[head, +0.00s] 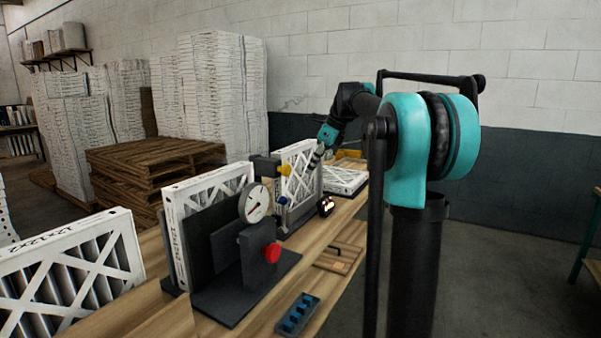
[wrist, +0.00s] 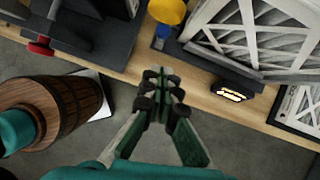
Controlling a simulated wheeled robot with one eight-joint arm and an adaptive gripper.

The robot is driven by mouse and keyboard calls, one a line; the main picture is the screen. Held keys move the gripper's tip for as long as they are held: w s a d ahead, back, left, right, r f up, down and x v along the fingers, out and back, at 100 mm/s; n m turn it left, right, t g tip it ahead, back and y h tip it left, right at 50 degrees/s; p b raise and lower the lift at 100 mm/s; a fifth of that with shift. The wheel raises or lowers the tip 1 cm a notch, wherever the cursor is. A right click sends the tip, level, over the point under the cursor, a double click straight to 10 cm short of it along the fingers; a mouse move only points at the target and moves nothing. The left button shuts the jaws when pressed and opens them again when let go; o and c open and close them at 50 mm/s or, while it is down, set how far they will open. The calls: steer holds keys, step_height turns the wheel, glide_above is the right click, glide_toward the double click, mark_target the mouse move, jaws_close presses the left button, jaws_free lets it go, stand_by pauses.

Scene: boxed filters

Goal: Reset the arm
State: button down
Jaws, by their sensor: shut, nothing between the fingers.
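My gripper (wrist: 162,78) shows in the wrist view with its fingertips together, nothing between them, above the wooden table edge. In the head view my arm reaches out past the teal joint, and its end is by an upright white boxed filter (head: 300,172) in a dark fixture; the fingers are too small there to make out. That filter also shows at the upper right of the wrist view (wrist: 245,40). Below it is a small dark device with a lit display (wrist: 232,91). A yellow knob (wrist: 166,11) is just ahead of my gripper.
A dark fixture with a dial gauge (head: 255,202) and red knob (head: 272,253) stands nearer, beside another filter (head: 178,240). A blue-slotted tray (head: 297,314) lies at the table's front. A filter lies flat (head: 345,180) farther back. In the wrist view a wooden barrel (wrist: 62,105) is at left.

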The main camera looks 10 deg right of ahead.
steer(key=s+d+f+n+t+h, duration=0.1)
steer(key=s+d+f+n+h, duration=0.1)
steer(key=s+f+n, duration=0.9)
steer(key=s+d+f+n+t+h, duration=0.1)
steer(key=s+d+f+n+h, duration=0.2)
steer(key=s+f+n, duration=0.9)
steer(key=s+f, duration=1)
steer(key=f, duration=0.2)
steer(key=shift+s+f, duration=0.3)
steer(key=shift+s, duration=0.1)
